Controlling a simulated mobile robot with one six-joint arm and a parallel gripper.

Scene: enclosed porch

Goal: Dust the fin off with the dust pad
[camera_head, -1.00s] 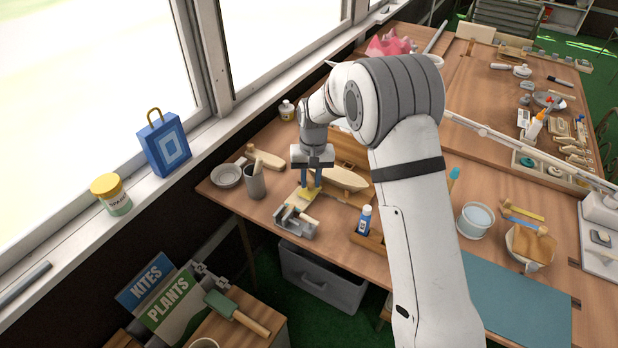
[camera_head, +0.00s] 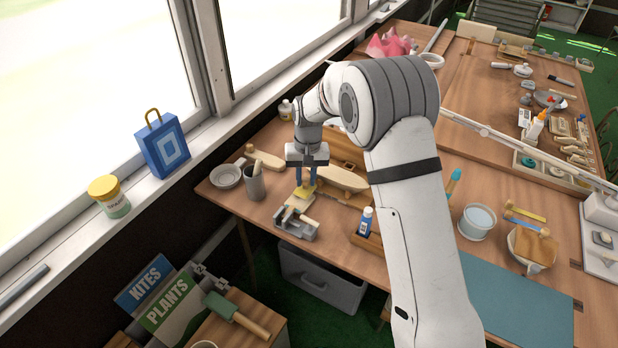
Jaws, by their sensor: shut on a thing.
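My gripper (camera_head: 305,182) points down over the left part of the bench, its blue fingers shut on the yellow dust pad (camera_head: 302,194). The pad is just behind a small grey vise (camera_head: 296,226) at the bench's front edge. A slim pale wooden piece (camera_head: 308,220) lies across the vise; I cannot tell whether it is the fin. A pale wooden boat hull (camera_head: 343,179) lies right of the gripper, partly behind my arm. The small size hides whether the pad touches anything below.
A cup with a tool (camera_head: 254,186), a grey bowl (camera_head: 226,176) and a wooden-handled brush (camera_head: 265,158) stand left of the gripper. A blue-white bottle (camera_head: 365,220) stands right of the vise. My arm covers the bench's middle.

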